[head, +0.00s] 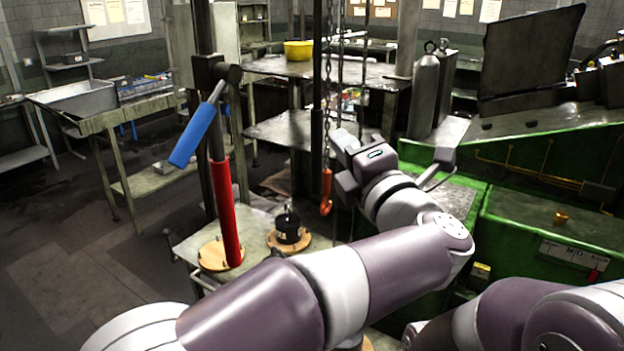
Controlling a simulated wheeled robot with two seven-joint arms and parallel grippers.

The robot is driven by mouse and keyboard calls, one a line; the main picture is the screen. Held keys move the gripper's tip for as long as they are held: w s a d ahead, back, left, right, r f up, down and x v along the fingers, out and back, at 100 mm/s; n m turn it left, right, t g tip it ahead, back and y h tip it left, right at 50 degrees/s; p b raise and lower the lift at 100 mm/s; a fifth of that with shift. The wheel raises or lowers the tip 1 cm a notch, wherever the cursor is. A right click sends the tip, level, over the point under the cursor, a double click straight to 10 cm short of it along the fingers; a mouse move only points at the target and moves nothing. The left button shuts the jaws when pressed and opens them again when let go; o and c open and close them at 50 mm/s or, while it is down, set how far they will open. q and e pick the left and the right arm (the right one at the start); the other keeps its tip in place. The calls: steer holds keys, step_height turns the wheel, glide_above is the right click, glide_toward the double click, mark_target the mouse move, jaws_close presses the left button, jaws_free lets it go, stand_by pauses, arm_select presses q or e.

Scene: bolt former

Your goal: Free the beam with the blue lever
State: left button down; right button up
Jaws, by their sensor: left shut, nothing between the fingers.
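The blue lever (195,136) hangs down and leftward from a dark pivot (216,73) on an upright post at left of centre. Below the pivot, a red sleeved bar (225,212) stands nearly upright above a round wooden disc. I cannot tell for certain which part is the beam. My right gripper is not in view; only part of that arm shows at the bottom right.
A chain (336,90) and a red hook (326,192) hang between the lever and my left gripper. A black weight (288,228) sits on a wooden disc on the low table (190,242). A green machine (545,215) fills the right. Floor is open at far left.

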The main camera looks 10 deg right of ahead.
mark_target(182, 155)
arm_select(q)
steer(key=s+a+n+g+y, duration=0.8)
steer(key=s+a+n, duration=0.1)
steer(key=n, duration=0.3)
steer(key=p+x, duration=0.2)
steer(key=x, duration=1)
steer(key=shift+y, duration=0.3)
steer(key=s+a+r+p, duration=0.1)
steer(key=r, duration=0.1)
steer(key=s+a+r+p, duration=0.1)
steer(key=r+p, duration=0.1)
steer(key=s+a+r+p, duration=0.1)
steer(key=r+p, duration=0.1)
steer(key=shift+s+r, duration=0.15)
steer(key=shift+s, duration=0.2)
steer(key=shift+s+r, duration=0.15)
steer(key=shift+r, duration=0.05)
steer(key=r, duration=0.1)
steer(key=r+p, duration=0.1)
steer(key=r, duration=0.3)
steer(key=shift+s+a+p, duration=0.2)
steer(key=shift+a+p, duration=0.1)
steer(key=b+v, duration=0.2)
steer(key=v, duration=0.8)
steer(key=shift+d, duration=0.2)
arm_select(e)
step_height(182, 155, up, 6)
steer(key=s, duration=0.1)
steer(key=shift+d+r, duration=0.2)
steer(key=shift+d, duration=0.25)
